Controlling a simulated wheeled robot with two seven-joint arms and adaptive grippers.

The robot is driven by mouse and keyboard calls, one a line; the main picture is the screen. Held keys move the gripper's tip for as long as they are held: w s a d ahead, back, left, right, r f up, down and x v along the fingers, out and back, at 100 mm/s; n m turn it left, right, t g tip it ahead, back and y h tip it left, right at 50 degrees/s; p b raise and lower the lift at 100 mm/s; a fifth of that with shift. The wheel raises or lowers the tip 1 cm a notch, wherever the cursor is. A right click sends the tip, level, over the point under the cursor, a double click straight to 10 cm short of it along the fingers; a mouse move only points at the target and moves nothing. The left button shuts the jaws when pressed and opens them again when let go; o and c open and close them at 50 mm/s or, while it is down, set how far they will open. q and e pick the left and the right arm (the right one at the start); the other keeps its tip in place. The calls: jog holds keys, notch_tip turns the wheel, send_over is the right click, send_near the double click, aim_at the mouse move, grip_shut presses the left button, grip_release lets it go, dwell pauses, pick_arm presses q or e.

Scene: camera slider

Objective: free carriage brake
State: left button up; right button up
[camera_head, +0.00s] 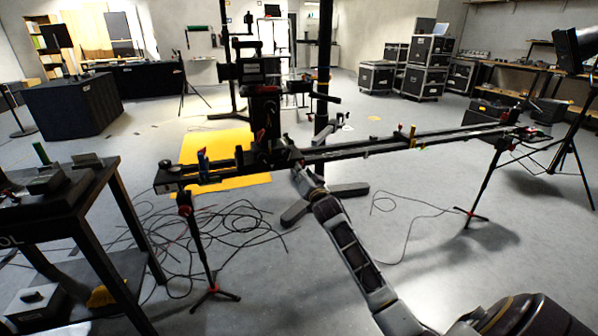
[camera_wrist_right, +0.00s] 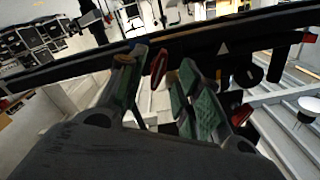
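The long dark slider rail (camera_head: 355,147) crosses the head view on stands. The carriage (camera_head: 264,112), bearing camera gear, sits near its left end. My right gripper (camera_head: 297,167) is just right of the carriage, at the rail's near side. In the right wrist view its green-padded fingers (camera_wrist_right: 161,62) are apart, below the dark rail (camera_wrist_right: 85,64). A red-edged lever (camera_wrist_right: 158,67), perhaps the brake, shows between the fingertips. I cannot tell whether they touch it. Another red part (camera_wrist_right: 240,115) lies beside the right finger. My left gripper is not in view.
A dark table (camera_head: 62,205) is at left. Loose cables (camera_head: 215,228) lie on the floor near the stand (camera_head: 213,291).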

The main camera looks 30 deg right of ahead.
jog(key=shift+b+x, duration=0.6)
jog(key=shift+x, duration=1.4)
jog(key=shift+w+d, duration=0.1)
jog(key=shift+w, duration=0.1)
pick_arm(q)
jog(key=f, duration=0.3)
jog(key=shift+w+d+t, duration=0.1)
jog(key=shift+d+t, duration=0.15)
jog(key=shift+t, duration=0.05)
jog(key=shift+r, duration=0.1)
pick_arm(e)
jog(key=shift+c, duration=0.3)
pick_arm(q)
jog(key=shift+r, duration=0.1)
pick_arm(e)
grip_shut()
